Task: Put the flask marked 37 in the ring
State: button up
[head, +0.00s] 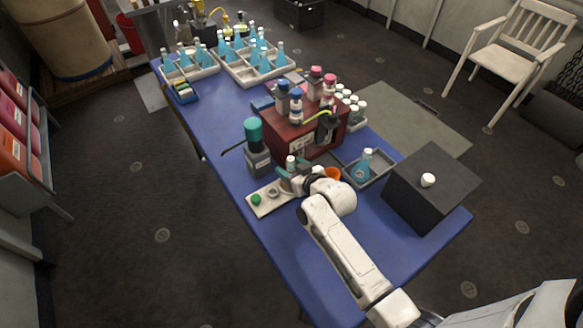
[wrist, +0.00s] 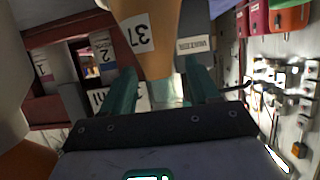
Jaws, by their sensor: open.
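The flask marked 37 (wrist: 165,40) is close in front of my gripper in the wrist view, with a tan, tapering body and a white number label. My gripper (wrist: 163,92) is open, with one teal finger on each side of the flask's narrow end; I cannot tell if either touches it.
A dark red case (head: 300,150) with bottles stands behind my gripper, and a teal-capped grey bottle (head: 255,148) stands left of it. The blue table's (head: 300,255) front is clear.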

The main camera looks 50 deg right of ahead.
jog(key=shift+r, duration=0.25)
jog(key=v, duration=1.2)
jog(key=s+a+f+n+g+y, duration=0.2)
jog(key=s+a+f+g+y, duration=0.1)
jog(key=s+a+g, duration=0.8)
jog(key=s+a, duration=0.1)
jog(key=s, duration=0.3)
jog(key=shift+s+n+g, duration=0.3)
jog(key=shift+g, duration=0.1)
jog(key=shift+a+f, duration=0.1)
